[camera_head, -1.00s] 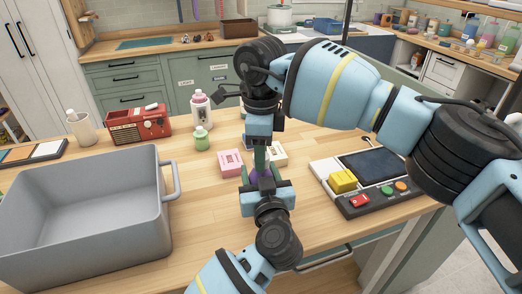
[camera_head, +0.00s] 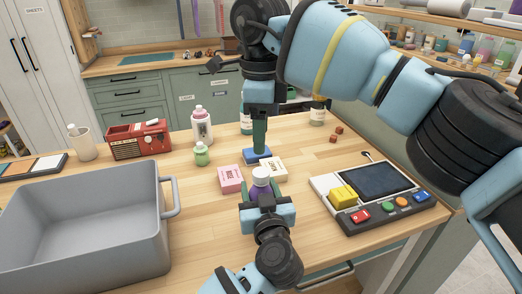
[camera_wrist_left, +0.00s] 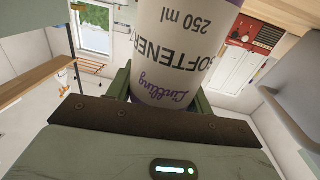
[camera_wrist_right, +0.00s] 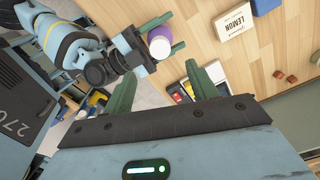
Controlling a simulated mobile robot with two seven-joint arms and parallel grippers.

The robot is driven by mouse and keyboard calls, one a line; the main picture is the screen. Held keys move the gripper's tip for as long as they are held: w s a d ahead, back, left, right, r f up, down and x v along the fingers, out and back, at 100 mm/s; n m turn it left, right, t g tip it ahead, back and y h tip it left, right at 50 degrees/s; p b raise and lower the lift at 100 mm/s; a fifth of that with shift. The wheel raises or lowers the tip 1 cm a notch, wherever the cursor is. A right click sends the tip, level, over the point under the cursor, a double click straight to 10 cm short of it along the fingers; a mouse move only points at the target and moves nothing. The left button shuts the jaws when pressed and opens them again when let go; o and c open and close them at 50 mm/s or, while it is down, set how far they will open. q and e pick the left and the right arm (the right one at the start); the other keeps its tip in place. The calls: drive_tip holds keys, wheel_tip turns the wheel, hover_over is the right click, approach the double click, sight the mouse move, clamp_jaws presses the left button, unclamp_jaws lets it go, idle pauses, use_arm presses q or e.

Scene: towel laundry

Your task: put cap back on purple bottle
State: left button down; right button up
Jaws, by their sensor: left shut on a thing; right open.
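The purple bottle (camera_head: 260,189) stands upright in my left gripper (camera_head: 262,196), which is shut on it. A white round cap (camera_head: 261,174) sits on top of the bottle in the head view. The cap (camera_wrist_right: 159,48) and a bit of purple also show in the right wrist view. The bottle's label (camera_wrist_left: 175,45), reading "SOFTENER 250 ml", fills the left wrist view. My right gripper (camera_head: 259,150) is open and empty, behind the bottle and apart from it, over a blue box (camera_head: 255,158). Its spread fingers show in the right wrist view (camera_wrist_right: 163,82).
A pink box (camera_head: 231,179) and a cream box (camera_head: 273,168) lie close behind the bottle. A grey bin (camera_head: 90,180) is at left, a console (camera_head: 372,185) with a yellow block at right. A green bottle (camera_head: 201,156) and a pink-white bottle (camera_head: 202,127) stand behind.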

drive_tip(key=shift+r, duration=1.4)
use_arm(q)
drive_tip(key=c, duration=0.5)
unclamp_jaws()
drive_tip(key=shift+s, duration=0.1)
drive_tip(key=s+d, duration=0.1)
drive_tip(key=s, duration=0.6)
drive_tip(key=shift+s+d, duration=0.25)
use_arm(e)
drive_tip(key=shift+s+r, duration=0.1)
drive_tip(key=shift+r, duration=0.45)
